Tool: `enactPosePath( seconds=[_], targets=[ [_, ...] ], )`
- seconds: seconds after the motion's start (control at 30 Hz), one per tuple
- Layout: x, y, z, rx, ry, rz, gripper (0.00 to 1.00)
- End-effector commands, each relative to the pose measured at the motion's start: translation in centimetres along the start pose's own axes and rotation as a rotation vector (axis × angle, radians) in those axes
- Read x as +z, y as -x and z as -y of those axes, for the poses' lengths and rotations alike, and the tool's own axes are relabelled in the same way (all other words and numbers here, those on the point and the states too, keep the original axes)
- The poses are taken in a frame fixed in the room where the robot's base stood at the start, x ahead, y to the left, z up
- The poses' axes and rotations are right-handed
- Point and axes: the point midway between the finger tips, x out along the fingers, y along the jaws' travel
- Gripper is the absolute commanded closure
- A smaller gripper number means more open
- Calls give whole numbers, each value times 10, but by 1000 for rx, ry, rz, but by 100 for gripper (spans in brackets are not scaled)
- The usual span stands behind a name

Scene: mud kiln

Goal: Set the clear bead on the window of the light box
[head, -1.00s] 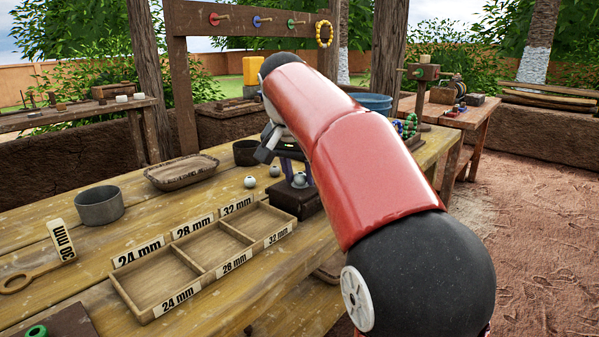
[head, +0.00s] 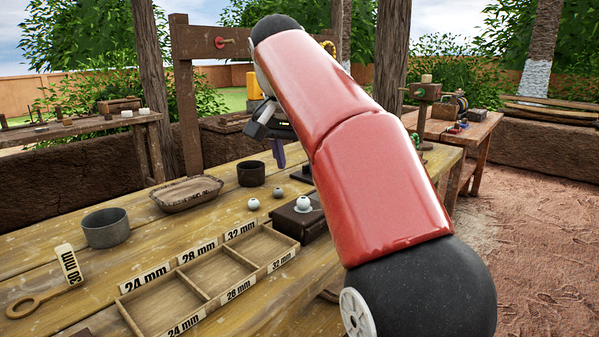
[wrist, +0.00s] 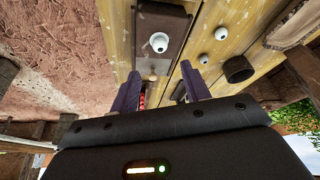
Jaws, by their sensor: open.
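A pale bead (head: 304,203) with a dark hole rests on top of the dark brown light box (head: 310,224), on a light round patch that looks like its window. In the wrist view the bead (wrist: 159,42) shows on the box (wrist: 163,18), beyond my fingertips. I cannot tell how clear the bead is. My gripper (wrist: 160,76) is open and empty, its purple fingers apart, raised above the table and clear of the bead. In the head view, my arm hides part of the gripper (head: 281,150).
A sorting tray (head: 207,298) with 24, 28 and 32 mm labels lies in front. A post rack (head: 182,90) stands behind.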

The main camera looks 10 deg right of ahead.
Motion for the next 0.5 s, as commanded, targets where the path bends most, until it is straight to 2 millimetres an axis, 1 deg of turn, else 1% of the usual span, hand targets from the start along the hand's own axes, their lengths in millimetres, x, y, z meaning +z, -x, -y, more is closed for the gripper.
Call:
enactPosePath(
  seconds=[0.03, 0.1, 0.2, 0.37, 0.47, 0.5],
  targets=[
    [-1, 7, 1, -1, 0, -1, 53],
    [0, 14, 1, 0, 1, -1, 53],
    [0, 19, 1, 0, 1, 0, 53],
    [2, 20, -2, -3, 7, 1, 53],
    [9, 18, -13, -18, 34, 3, 53],
    [14, 16, -19, -29, 55, 5, 53]
  ],
)
